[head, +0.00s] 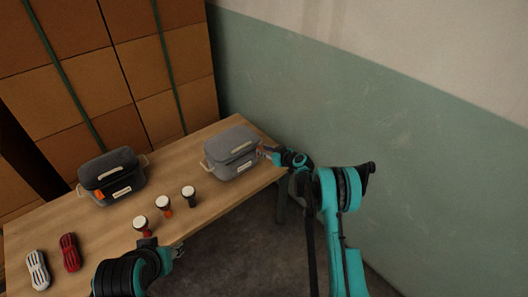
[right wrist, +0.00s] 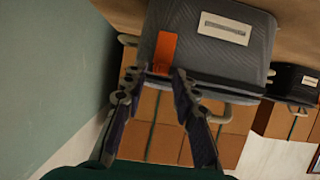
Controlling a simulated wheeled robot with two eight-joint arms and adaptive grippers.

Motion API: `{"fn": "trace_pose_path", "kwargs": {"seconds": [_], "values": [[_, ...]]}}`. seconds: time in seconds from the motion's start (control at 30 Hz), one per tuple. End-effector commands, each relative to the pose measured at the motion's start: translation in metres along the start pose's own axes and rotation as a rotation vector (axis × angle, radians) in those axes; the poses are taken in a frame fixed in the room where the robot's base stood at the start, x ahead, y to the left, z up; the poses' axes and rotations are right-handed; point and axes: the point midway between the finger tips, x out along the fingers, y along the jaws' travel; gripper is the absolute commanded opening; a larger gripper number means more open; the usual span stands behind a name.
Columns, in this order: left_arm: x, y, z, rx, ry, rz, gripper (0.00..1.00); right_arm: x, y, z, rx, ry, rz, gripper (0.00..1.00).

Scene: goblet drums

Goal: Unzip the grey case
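The grey case (head: 230,153) stands shut at the far right of the wooden table, with a pale label on its side. In the right wrist view the grey case (right wrist: 212,45) fills the upper middle, and an orange zip tab (right wrist: 164,52) hangs at its near left edge. My right gripper (head: 264,151) is at the case's right end. In the right wrist view its two fingers (right wrist: 159,73) stand apart, one either side of the tab's lower end; I see no grip on it. My left gripper (head: 165,248) is by the table's front edge, its fingers too small to judge.
A darker case (head: 112,178) with an orange tab stands at the back left of the table (head: 100,235). Three small goblet drums (head: 164,205) stand in the middle. A white shaker (head: 37,270) and a red one (head: 69,252) lie front left. A green wall (head: 300,90) runs behind.

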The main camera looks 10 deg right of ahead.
Motion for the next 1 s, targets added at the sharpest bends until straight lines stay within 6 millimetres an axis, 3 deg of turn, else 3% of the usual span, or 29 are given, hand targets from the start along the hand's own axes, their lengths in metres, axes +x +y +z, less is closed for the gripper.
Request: {"fn": "trace_pose_path", "kwargs": {"seconds": [0.37, 0.8, 1.0], "values": [[0.000, 0.000, 0.000, 0.000, 0.000, 0.000, 0.40, -0.008, 0.000, 0.000, 0.001, 0.000, -0.001, 0.31], [0.000, 0.000, 0.000, 0.000, 0.000, 0.000, 0.40, -0.095, 0.000, 0.000, 0.002, 0.000, 0.001, 0.31], [0.000, 0.000, 0.000, 0.000, 0.000, 0.000, 0.40, -0.117, 0.000, 0.000, 0.000, -0.001, 0.000, 0.31]]}}
